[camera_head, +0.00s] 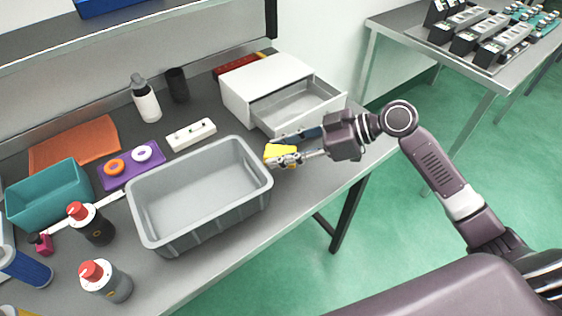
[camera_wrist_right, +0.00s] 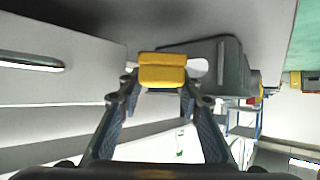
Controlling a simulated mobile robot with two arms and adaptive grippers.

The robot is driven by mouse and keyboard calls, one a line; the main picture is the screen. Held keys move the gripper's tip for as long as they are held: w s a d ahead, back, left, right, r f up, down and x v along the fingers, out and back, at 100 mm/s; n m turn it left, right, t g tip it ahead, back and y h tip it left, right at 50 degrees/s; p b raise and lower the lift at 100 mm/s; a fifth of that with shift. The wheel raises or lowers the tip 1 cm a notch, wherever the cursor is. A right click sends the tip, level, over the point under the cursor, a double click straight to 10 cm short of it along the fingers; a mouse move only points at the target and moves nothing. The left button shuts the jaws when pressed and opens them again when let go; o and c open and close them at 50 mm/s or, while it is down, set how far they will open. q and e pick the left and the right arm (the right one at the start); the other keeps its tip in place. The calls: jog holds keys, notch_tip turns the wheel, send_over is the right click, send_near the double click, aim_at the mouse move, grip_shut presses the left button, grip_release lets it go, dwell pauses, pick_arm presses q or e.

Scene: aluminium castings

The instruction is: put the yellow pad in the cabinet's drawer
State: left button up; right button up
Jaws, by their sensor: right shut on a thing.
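The yellow pad (camera_head: 278,151) is between the fingers of my right gripper (camera_head: 284,158), between the grey bin and the cabinet in the head view. In the right wrist view the pad (camera_wrist_right: 162,70) sits between the fingertips of the right gripper (camera_wrist_right: 160,85), which is shut on it. The white cabinet (camera_head: 262,80) stands at the back right of the bench. Its drawer (camera_head: 300,105) is pulled open and looks empty. In the right wrist view a white front with a dark-edged handle (camera_wrist_right: 30,60) shows at the left. My left gripper is not in view.
A grey bin (camera_head: 190,240) stands just left of my right gripper. A white block (camera_head: 190,134), a purple tray (camera_head: 130,170) with two rings, a teal bin (camera_head: 48,193) and several bottles lie further left. The bench's front edge is near the gripper.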

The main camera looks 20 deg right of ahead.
aim_at(281, 173)
jog(key=shift+f, duration=2.3)
jog(key=shift+f, duration=0.25)
jog(key=o, duration=0.7)
jog(key=shift+r, duration=0.15)
jog(key=shift+c, duration=0.2)
